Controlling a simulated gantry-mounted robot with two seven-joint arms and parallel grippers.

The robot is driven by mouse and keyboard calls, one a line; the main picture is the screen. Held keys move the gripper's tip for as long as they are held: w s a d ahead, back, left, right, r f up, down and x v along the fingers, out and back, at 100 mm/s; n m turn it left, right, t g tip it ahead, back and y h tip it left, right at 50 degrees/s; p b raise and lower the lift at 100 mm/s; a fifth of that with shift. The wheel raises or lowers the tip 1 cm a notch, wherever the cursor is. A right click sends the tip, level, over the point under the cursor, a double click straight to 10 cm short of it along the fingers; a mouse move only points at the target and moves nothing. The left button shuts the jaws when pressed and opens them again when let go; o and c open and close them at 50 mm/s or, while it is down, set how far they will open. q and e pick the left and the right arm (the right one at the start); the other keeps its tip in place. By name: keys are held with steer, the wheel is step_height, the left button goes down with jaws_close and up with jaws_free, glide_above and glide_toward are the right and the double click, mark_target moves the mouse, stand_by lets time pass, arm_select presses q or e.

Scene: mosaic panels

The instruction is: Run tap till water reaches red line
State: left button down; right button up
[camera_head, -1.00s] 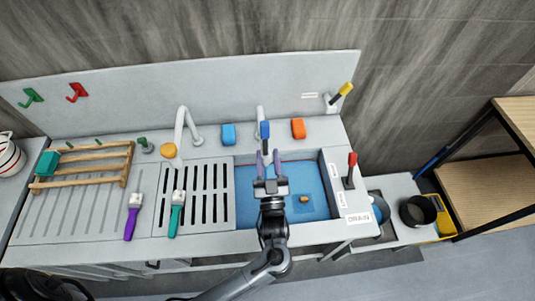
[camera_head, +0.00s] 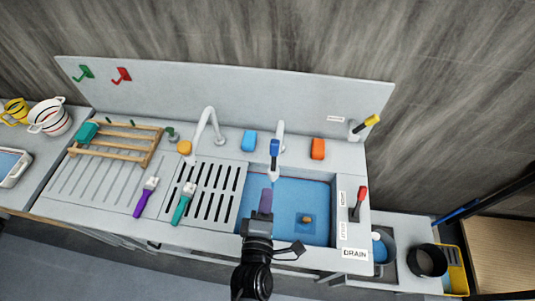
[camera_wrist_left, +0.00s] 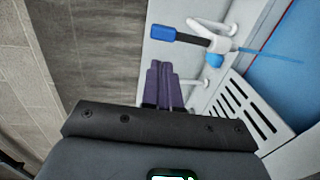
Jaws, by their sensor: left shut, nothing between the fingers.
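The sink basin (camera_head: 334,230) holds blue water (camera_head: 290,215). A thin red line (camera_head: 300,180) runs along its back wall, close to the water's edge; I cannot tell the exact gap. The tap's blue lever (camera_head: 274,147) stands behind the basin on a white spout; it also shows in the left wrist view (camera_wrist_left: 162,33). There, a thin blue stream (camera_wrist_left: 272,54) leaves the tap toward the basin. My left gripper (camera_head: 266,192) is shut and empty over the basin's left part, in front of the lever and apart from it. My right gripper is out of view.
A red lever (camera_head: 361,198) stands right of the basin near a DRAIN label (camera_head: 355,254). A yellow lever (camera_head: 368,124) is at the back right. Blue (camera_head: 249,140) and orange (camera_head: 318,148) sponges flank the tap. Brushes and a wooden rack (camera_head: 118,145) lie left.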

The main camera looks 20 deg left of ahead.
arm_select(q)
steer(key=b, duration=0.4)
glide_toward(273, 151)
steer(key=x, duration=0.5)
steer(key=shift+w, duration=0.1)
steer(key=shift+x, duration=0.8)
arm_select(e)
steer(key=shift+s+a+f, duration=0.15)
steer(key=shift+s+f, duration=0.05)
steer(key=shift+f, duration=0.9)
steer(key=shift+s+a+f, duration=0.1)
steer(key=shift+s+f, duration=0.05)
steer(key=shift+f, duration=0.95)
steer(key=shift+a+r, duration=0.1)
